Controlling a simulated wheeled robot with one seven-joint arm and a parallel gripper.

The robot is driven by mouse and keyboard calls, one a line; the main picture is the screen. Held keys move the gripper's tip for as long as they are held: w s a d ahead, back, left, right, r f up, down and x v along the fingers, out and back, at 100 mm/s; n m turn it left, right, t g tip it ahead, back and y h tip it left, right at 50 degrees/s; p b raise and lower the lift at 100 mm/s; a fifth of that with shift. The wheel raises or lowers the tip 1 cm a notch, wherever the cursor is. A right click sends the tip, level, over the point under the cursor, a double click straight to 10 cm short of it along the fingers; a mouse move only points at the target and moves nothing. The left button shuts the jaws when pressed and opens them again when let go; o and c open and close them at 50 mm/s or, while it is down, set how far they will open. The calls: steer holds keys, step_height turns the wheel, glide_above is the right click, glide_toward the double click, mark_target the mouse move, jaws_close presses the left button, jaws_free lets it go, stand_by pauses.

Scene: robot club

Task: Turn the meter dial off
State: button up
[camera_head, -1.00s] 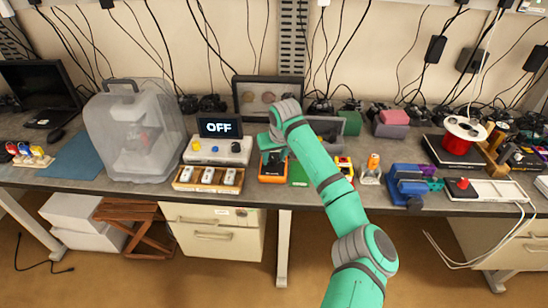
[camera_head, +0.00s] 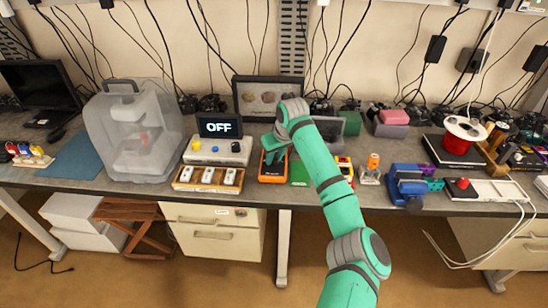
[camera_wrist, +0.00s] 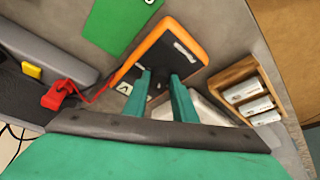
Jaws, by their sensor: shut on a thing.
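The meter (camera_head: 264,173) is an orange-framed device with a dark face, lying on the bench near its front edge. It also shows in the wrist view (camera_wrist: 153,42), tilted in the picture. My gripper (camera_head: 273,157) is over the meter. In the wrist view my gripper (camera_wrist: 160,82) has its two green fingers on either side of the small dark dial (camera_wrist: 158,79), shut on it. The dial's pointer and most of its markings are hidden by the fingers. A white label shows on the meter's face.
A white box with a screen (camera_head: 219,128) reading "OFF" stands left of the meter, behind a wooden tray (camera_head: 183,184) of white items. A green mat (camera_head: 299,174) lies right of the meter. A blue vise (camera_head: 407,184) stands further right.

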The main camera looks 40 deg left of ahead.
steer(key=n+g, duration=0.1)
steer(key=n, duration=0.3)
steer(key=n+g, duration=0.1)
steer(key=n, duration=0.1)
steer(key=shift+w+n+g+y, duration=0.25)
steer(key=shift+n+g+y, duration=0.05)
stand_by(0.3)
steer(key=o, duration=1)
steer(key=shift+d+r, duration=0.1)
steer(key=v, duration=1)
steer(key=shift+r, duration=0.3)
